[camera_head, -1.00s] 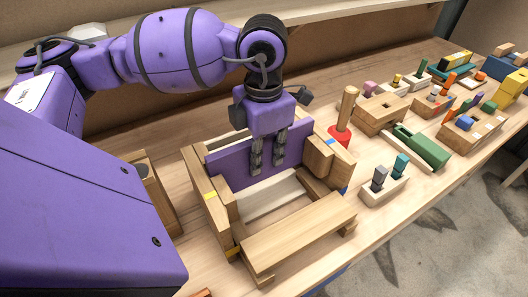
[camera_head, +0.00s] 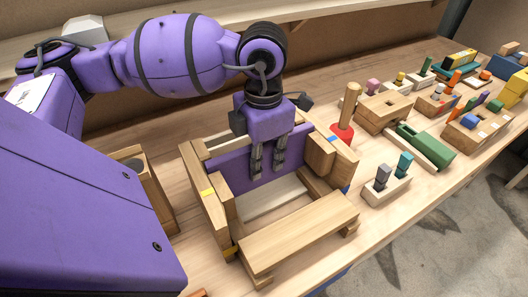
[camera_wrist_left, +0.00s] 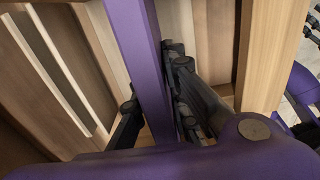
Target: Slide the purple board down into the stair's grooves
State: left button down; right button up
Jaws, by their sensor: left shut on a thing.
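The purple board (camera_head: 228,171) stands on edge inside the wooden stair, spanning between its left side wall (camera_head: 203,211) and its right side wall (camera_head: 333,152). My left gripper (camera_head: 268,172) points down over the board's middle and is shut on it. In the left wrist view the board (camera_wrist_left: 137,45) runs between the two dark fingers (camera_wrist_left: 153,95), one on each side. Whether the board's ends sit in the grooves cannot be seen clearly. My right gripper is not in view.
A light wooden tread (camera_head: 300,230) lies across the stair's front. A red-based peg (camera_head: 343,132) stands close to the right wall. A block with grey and teal pegs (camera_head: 388,190) and a green piece (camera_head: 425,146) lie further right. Several other toys fill the far right.

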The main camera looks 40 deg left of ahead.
pick_arm(q)
jog(key=shift+s+d+f+b, duration=0.1)
jog(key=shift+f+b, duration=0.25)
jog(key=shift+f, duration=0.2)
jog(key=shift+s+d+f+b, duration=0.1)
jog(key=shift+f+b, duration=0.2)
jog(key=shift+f, duration=0.25)
jog(key=c, duration=1.6)
grip_release()
jog(key=shift+c, duration=0.2)
jog(key=shift+w, duration=0.1)
jog(key=shift+r, duration=0.15)
notch_tip(320, 180, up, 8)
jog(key=shift+r, duration=0.1)
